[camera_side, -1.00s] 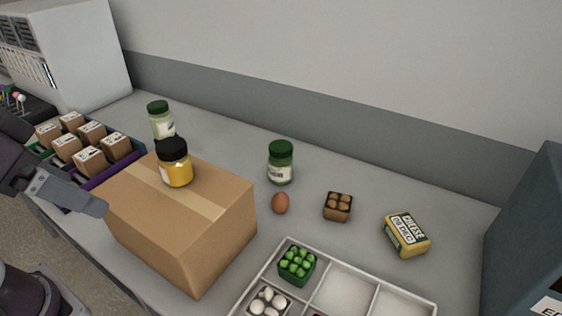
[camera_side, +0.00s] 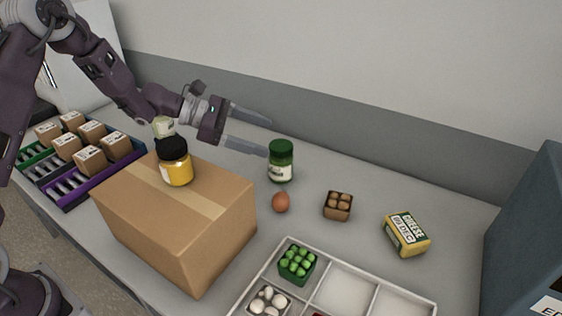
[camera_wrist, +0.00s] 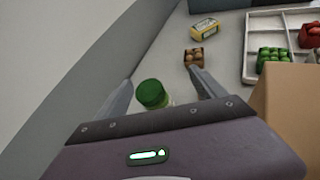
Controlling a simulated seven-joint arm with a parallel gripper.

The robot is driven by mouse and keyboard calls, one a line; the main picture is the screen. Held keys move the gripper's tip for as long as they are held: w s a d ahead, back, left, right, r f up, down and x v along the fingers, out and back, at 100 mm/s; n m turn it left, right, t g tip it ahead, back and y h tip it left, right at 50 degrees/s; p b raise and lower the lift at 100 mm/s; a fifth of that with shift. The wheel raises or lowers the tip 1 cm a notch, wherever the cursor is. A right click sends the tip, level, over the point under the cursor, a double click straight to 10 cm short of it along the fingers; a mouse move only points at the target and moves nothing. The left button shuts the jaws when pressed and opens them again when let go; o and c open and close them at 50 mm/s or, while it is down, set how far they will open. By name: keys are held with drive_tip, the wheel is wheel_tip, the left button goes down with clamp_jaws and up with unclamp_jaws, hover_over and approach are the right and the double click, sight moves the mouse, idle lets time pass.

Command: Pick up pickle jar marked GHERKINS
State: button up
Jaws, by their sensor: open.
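A green-lidded jar (camera_side: 281,163) with a pale label stands upright on the counter behind the box. Its label is too small to read. A second green-lidded jar (camera_side: 164,127) stands further left, mostly hidden by my arm and a yellow jar with a black lid (camera_side: 176,165). My gripper (camera_side: 267,138) is open and empty, reaching in from the left, its fingertips just short of the right-hand jar. In the wrist view, that jar's green lid (camera_wrist: 152,93) shows between the two spread fingers (camera_wrist: 161,76), nearer the left one.
The yellow jar stands on a large cardboard box (camera_side: 180,215). A divided white tray (camera_side: 375,290) is in front; the wall is behind.

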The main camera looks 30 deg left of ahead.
sight(271, 146)
drive_tip(key=f+n, duration=0.1)
drive_tip(key=w+a+f+n+t, duration=0.1)
drive_tip(key=f, duration=0.1)
drive_tip(key=w+a+f+n, duration=0.1)
drive_tip(key=shift+w+a+f, duration=0.15)
drive_tip(key=shift+w+a, duration=0.1)
drive_tip(key=shift+y, duration=0.4)
drive_tip(key=x, duration=0.7)
drive_tip(key=shift+s+a+t, duration=0.1)
drive_tip(key=shift+t, duration=0.2)
clamp_jaws()
